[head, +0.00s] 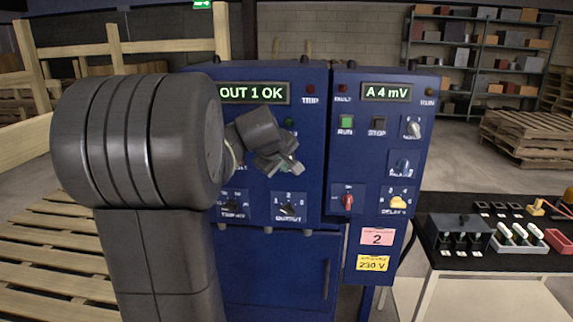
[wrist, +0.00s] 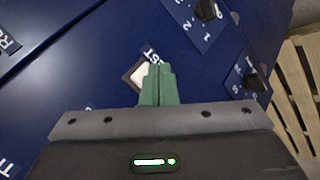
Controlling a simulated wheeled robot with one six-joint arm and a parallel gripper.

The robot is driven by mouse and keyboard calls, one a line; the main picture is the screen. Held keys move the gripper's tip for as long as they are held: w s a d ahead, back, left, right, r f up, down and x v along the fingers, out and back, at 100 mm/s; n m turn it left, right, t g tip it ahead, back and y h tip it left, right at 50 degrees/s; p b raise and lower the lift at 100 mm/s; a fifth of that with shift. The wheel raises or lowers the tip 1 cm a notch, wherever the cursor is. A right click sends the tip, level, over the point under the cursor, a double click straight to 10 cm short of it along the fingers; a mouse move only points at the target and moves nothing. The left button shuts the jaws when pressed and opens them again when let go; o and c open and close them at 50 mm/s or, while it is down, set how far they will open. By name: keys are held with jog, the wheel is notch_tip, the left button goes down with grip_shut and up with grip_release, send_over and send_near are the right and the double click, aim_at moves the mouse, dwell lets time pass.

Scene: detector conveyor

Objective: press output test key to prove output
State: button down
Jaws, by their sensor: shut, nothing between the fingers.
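My gripper (head: 290,165) is shut and empty in front of the left blue cabinet (head: 270,260). In the wrist view its green fingers (wrist: 158,68) overlap the right edge of a white square key (wrist: 138,74) in a dark frame. A partly covered label ending in "ST" is beside the key. I cannot tell whether the fingertips touch it. In the head view my gripper and arm hide the key. The left cabinet's display (head: 254,93) reads "OUT 1 OK". The output selector knob (head: 289,208) sits below my gripper.
The right blue cabinet has a display (head: 386,92) reading "A 4 mV", a lit green RUN key (head: 346,122), a dark STOP key (head: 377,123) and several knobs. A black-topped bench (head: 450,205) stands at the right. Wooden pallets (head: 50,255) lie at the left.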

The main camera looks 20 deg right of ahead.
jog(key=shift+s+a+b, duration=0.25)
jog(key=shift+s+a, duration=0.2)
jog(key=shift+s, duration=0.25)
jog(key=shift+s+a+b, duration=0.25)
jog(key=shift+s+a, duration=0.15)
jog(key=shift+s, duration=0.35)
jog(key=shift+s+a+b, duration=0.25)
jog(key=shift+s+a, duration=0.2)
jog(key=shift+s, duration=0.25)
jog(key=shift+w, duration=0.1)
jog(key=s+a, duration=0.1)
jog(key=s+a+b, duration=0.1)
jog(key=s, duration=0.1)
jog(key=shift+s, duration=0.2)
jog(key=shift+w, duration=0.1)
